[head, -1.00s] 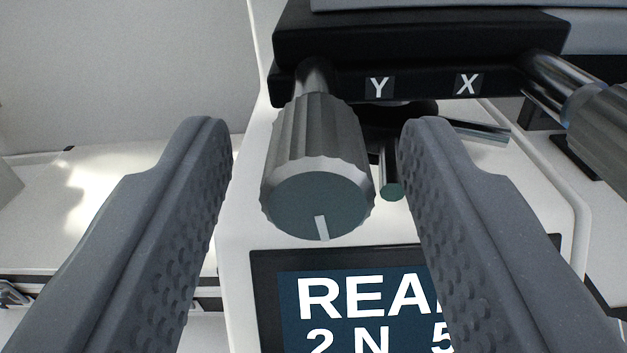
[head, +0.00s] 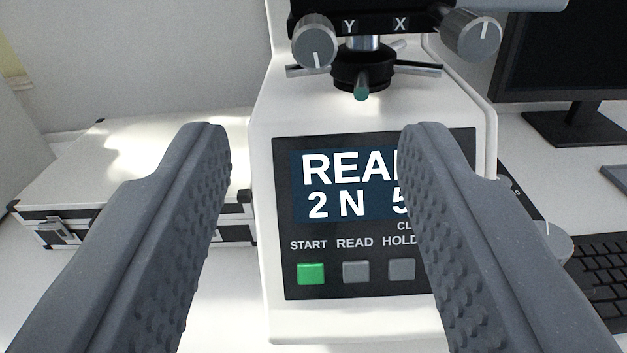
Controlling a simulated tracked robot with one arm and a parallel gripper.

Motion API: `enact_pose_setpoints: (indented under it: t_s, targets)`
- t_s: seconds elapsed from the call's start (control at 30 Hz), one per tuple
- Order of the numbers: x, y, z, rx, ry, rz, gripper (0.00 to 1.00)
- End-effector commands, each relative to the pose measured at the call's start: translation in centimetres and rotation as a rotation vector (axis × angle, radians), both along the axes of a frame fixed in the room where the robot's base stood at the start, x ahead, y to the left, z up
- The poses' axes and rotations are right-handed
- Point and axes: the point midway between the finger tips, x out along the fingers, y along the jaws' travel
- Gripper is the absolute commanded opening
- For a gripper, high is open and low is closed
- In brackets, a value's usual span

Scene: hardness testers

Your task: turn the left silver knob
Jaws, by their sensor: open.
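The left silver knob (head: 315,42) is a ribbed grey cylinder with a white line on its face, near the Y label. The line points roughly down. The knob sits at the top of the head view, beyond my gripper. A second silver knob (head: 471,35) is to its right, near the X label. Both stick out from the black stage (head: 375,22) of the white hardness tester (head: 268,133). My gripper (head: 315,140) is open and empty, its two grey textured fingers well apart. The right finger hides part of the tester's display.
The tester's front panel (head: 284,220) has a green button (head: 311,273) and grey buttons. A white case (head: 92,162) lies at left. A monitor (head: 560,50) and a keyboard (head: 597,262) stand at right. Thin bars and a green-tipped rod (head: 361,88) sit below the stage.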

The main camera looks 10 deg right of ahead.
Motion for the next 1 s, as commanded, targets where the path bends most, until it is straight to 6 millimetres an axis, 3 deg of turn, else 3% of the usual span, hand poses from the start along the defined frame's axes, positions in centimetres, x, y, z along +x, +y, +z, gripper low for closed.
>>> enact_pose_setpoints:
  t_s: [0.23,0.77,0.87,1.0]
  targets:
    - [-1.6,0.5,0.0,0.000,-0.001,0.000,0.44]
    - [-1.7,0.6,0.2,0.000,0.000,0.002,0.44]
    - [-1.7,1.5,1.6,-0.001,0.010,0.018,0.44]
    - [-2.4,4.4,6.7,-0.008,0.029,0.066,0.44]
